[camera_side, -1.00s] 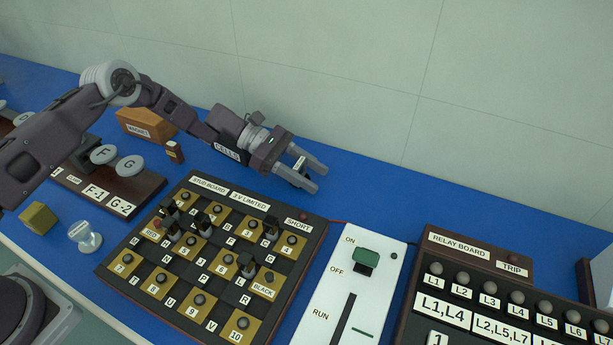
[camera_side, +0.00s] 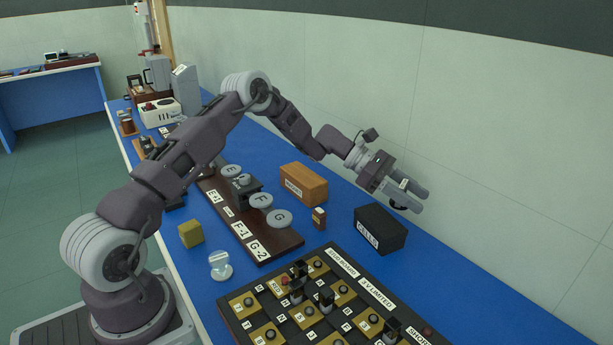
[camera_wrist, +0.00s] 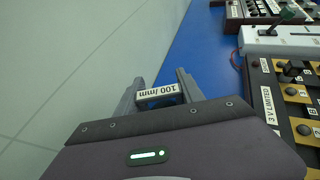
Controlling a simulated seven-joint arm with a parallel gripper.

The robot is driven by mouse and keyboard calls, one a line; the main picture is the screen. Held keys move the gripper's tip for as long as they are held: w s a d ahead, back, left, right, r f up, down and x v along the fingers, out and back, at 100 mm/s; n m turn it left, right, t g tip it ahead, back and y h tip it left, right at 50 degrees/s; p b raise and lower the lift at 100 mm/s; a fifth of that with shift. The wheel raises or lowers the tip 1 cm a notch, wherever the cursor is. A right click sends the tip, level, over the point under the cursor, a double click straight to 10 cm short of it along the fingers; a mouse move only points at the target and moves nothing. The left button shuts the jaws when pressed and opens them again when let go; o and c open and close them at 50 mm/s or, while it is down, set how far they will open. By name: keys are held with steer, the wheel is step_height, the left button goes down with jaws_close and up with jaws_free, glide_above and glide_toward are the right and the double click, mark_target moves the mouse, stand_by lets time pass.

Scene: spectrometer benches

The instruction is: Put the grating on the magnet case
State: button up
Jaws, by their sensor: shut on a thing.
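The grating (camera_wrist: 158,93), a small block with a white "100 /mm" label, is between the fingers of my gripper (camera_wrist: 160,78) in the wrist view. My gripper (camera_side: 421,199) is shut on it, in the air behind and above the black CELLS box, near the wall. In the side view the fingers hide most of the grating. The magnet case (camera_side: 303,184) is an orange-brown box labelled MAGNET, standing on the blue bench to the left of my gripper. Its top looks bare. My gripper is well apart from it.
A dark board with grey discs (camera_side: 278,219) lies before the magnet case.

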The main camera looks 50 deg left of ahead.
steer(key=a+r+n+t+y, duration=0.3)
steer(key=a+n+t, duration=0.2)
steer(key=a, duration=1.4)
steer(key=r+n+t+y, duration=0.2)
steer(key=n+y, duration=0.1)
steer(key=y, duration=0.1)
glide_above(312, 172)
steer(key=shift+n, duration=0.4)
step_height(312, 172, down, 10)
steer(key=shift+f, duration=0.25)
steer(key=o, duration=1.4)
